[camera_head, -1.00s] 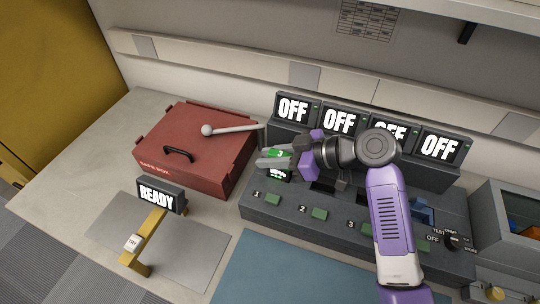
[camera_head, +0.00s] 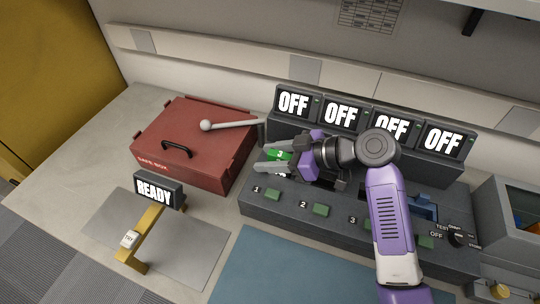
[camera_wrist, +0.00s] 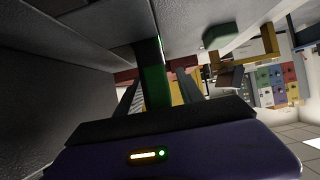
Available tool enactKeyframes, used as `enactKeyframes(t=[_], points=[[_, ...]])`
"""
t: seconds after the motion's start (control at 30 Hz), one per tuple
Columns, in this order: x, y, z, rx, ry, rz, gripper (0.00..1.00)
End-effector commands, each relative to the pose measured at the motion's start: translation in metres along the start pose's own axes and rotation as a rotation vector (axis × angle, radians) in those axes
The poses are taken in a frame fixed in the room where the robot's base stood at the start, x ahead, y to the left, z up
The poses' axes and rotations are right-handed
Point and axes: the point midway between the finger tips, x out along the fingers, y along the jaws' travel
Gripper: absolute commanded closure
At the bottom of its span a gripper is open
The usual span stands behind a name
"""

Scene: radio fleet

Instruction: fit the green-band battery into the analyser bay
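The green-band battery (camera_head: 279,155) is between the two fingers of my gripper (camera_head: 268,159), over the left end of the dark battery unit. In the wrist view its green band (camera_wrist: 155,88) stands between the fingertips (camera_wrist: 156,82). Whether the fingers press on it is not clear. The battery's lower end and the slot under it are hidden by my gripper. A blue holder (camera_head: 424,208) shows at the right end of the dark unit (camera_head: 285,215), near a TEST/OFF knob (camera_head: 456,239); I cannot tell if it is the analyser bay.
A row of OFF screens (camera_head: 342,114) stands behind the unit. A red safe box (camera_head: 200,140) with a grey lever (camera_head: 230,126) is close on the left. A READY stand (camera_head: 158,192) is at front left. A grey bin (camera_head: 508,230) is at right. The blue mat (camera_head: 290,270) is clear.

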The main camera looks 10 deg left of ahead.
Motion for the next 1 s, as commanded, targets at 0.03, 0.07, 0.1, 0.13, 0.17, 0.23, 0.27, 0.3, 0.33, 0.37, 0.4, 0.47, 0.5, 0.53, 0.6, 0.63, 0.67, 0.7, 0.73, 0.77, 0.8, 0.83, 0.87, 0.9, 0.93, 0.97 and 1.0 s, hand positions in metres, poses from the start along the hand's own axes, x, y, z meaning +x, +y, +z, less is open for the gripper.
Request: enactKeyframes(t=[0.03,0.07,0.1,0.13,0.17,0.23,0.27,0.3,0.33,0.37,0.4,0.47,0.5,0.53,0.6,0.63,0.67,0.7,0.73,0.77,0.8,0.83,0.87,0.9,0.93,0.97,1.0], points=[[0.000,0.000,0.000,0.000,0.000,0.000,0.53],[0.000,0.000,0.000,0.000,0.000,0.000,0.53],[0.000,0.000,0.000,0.000,0.000,0.000,0.53],[0.000,0.000,0.000,0.000,0.000,0.000,0.53],[0.000,0.000,0.000,0.000,0.000,0.000,0.53],[0.000,0.000,0.000,0.000,-0.001,0.000,0.53],[0.000,0.000,0.000,0.000,-0.001,0.000,0.53],[-0.001,0.000,0.000,0.000,-0.001,0.000,0.53],[-0.002,0.000,0.001,0.000,0.000,0.000,0.53],[-0.004,0.000,0.001,0.000,0.000,0.000,0.53],[-0.008,0.000,0.001,0.000,0.000,0.001,0.53],[-0.016,0.001,0.001,-0.001,0.001,0.002,0.53],[-0.022,0.001,0.001,-0.001,0.000,0.002,0.53],[-0.028,0.001,0.001,-0.001,0.001,0.004,0.53],[-0.039,0.001,0.001,0.000,0.001,0.003,0.53],[-0.044,0.001,0.001,0.000,0.002,0.003,0.53],[-0.049,0.001,0.001,0.000,0.001,0.002,0.53],[-0.055,0.001,0.001,0.000,0.000,0.003,0.53],[-0.059,0.001,0.001,-0.001,0.000,0.003,0.53],[-0.063,0.001,0.001,-0.001,0.000,0.002,0.53],[-0.068,0.001,0.000,-0.001,0.001,0.003,0.53],[-0.070,0.001,0.000,-0.001,0.001,0.002,0.53],[-0.073,0.001,0.001,0.000,0.000,0.001,0.53],[-0.075,0.000,0.000,0.000,0.000,0.001,0.53],[-0.076,0.000,0.000,0.000,0.000,0.001,0.53],[-0.077,0.000,0.000,0.000,0.000,0.001,0.53],[-0.078,0.000,0.000,0.000,0.000,0.001,0.53]])
